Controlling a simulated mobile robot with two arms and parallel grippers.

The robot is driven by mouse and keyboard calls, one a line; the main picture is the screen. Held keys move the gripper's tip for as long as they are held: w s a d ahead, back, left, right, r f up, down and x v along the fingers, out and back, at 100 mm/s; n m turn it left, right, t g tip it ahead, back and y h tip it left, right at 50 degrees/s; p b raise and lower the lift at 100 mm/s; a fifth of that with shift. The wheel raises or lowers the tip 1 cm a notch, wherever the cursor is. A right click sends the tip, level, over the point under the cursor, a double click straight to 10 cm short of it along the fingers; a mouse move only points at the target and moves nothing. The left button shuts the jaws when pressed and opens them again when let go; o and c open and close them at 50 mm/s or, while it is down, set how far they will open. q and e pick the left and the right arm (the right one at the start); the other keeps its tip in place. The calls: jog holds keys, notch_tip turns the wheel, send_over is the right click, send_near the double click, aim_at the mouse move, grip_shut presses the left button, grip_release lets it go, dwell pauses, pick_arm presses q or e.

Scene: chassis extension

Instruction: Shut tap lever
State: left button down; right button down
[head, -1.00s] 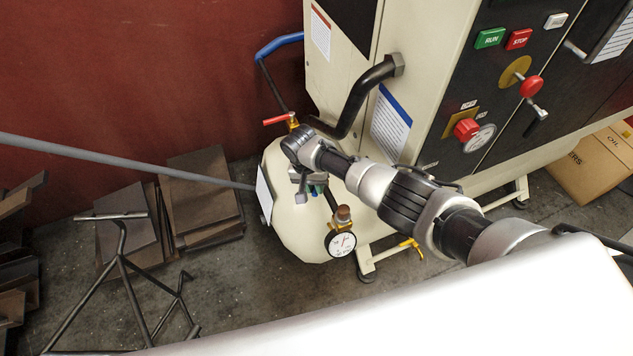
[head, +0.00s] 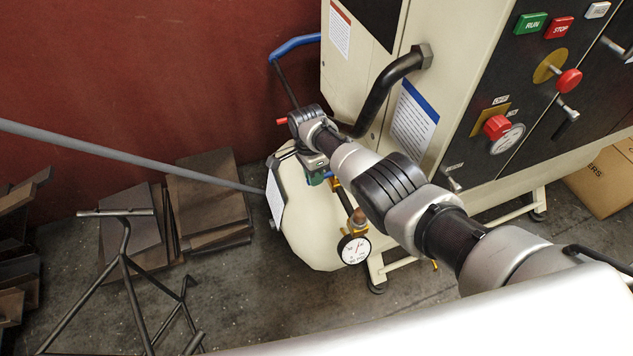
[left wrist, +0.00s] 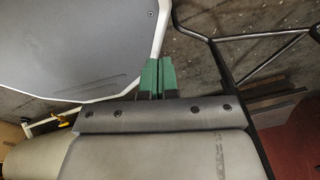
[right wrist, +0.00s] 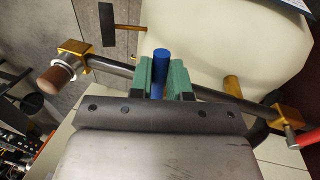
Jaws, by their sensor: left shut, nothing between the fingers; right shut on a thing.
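A blue lever (right wrist: 161,54) shows in the right wrist view beside a dark pipe (right wrist: 210,92). My right gripper (head: 318,178) is over the pale tank (head: 305,235). Its green fingers (right wrist: 160,76) are shut on the blue lever, whose end sticks out past them. My left gripper (left wrist: 158,76) is shut and empty, away from the tank.
A gauge (head: 354,249) and a brown-capped fitting (right wrist: 55,79) sit at one end of the pipe. The cabinet (head: 450,110) with a thick black pipe (head: 390,88) stands close to my right arm. Metal plates (head: 205,200) and a bar stand (head: 125,260) are at the left.

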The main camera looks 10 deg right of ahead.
jog(key=shift+w+m+b, duration=0.45)
jog(key=shift+m, duration=0.25)
jog(key=shift+r, duration=0.1)
jog(key=c, duration=1.1)
grip_release()
jog(key=r+p, duration=0.1)
jog(key=r, duration=0.2)
jog(key=w+r+p, duration=0.1)
jog(key=r, duration=0.3)
jog(key=w+r+p, duration=0.1)
jog(key=r, duration=0.2)
jog(key=shift+a+r, duration=0.15)
jog(key=shift+r, duration=0.15)
